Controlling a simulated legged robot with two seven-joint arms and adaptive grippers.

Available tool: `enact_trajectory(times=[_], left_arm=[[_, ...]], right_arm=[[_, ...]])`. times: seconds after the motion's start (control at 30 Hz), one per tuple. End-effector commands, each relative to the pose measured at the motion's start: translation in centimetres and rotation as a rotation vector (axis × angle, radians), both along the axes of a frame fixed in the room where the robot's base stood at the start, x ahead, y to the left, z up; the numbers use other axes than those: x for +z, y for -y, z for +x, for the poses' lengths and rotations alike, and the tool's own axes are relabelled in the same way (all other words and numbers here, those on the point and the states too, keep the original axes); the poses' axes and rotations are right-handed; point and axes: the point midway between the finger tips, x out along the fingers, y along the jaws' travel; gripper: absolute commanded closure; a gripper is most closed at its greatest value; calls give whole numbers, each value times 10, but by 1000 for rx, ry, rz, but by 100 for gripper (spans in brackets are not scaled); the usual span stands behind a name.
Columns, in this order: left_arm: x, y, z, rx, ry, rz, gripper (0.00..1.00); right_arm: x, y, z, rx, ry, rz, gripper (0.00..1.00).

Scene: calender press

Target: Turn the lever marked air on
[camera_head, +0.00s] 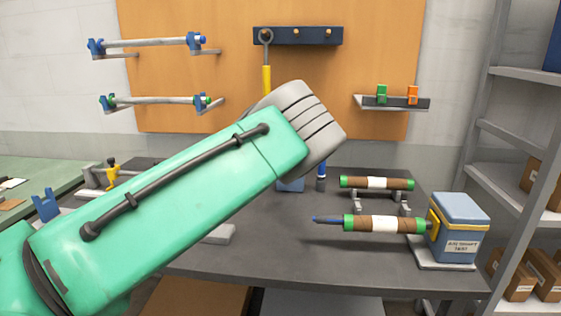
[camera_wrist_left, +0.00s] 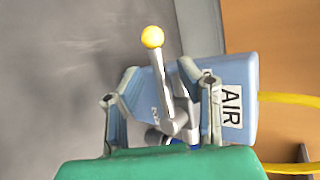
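In the left wrist view, a light blue box (camera_wrist_left: 240,70) carries a white label reading AIR (camera_wrist_left: 231,106). A grey metal lever (camera_wrist_left: 163,85) with a yellow ball knob (camera_wrist_left: 152,37) stands out from it. My left gripper (camera_wrist_left: 158,70) is open, with one finger on each side of the lever's shaft. The right-hand finger looks very close to the shaft; I cannot tell if it touches. In the head view my left arm hides the gripper and lever; a small blue part (camera_head: 290,185) shows below it, and I cannot tell whether it is this box. My right gripper is out of view.
On the dark table (camera_head: 300,235), green-and-brown rollers (camera_head: 384,224) lie at the right beside a blue box (camera_head: 460,226). A yellow-handled tool (camera_head: 266,80) hangs on the orange back panel (camera_head: 230,25). Yellow hoses (camera_wrist_left: 290,97) leave the AIR box. A shelf rack (camera_head: 500,120) stands at far right.

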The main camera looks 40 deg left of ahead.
Motion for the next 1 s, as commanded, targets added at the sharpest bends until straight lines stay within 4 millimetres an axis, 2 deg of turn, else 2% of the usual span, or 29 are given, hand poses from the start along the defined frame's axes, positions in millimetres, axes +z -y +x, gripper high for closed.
enact_trajectory(times=[0.3,0.5,0.67,1.0], left_arm=[[36,52,-29,-1,2,3,68],[50,75,-42,-1,1,2,68],[55,82,-47,0,0,2,68],[56,84,-48,-1,1,2,68]], right_arm=[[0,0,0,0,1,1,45],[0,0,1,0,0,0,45],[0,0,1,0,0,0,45],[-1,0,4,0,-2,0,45]])
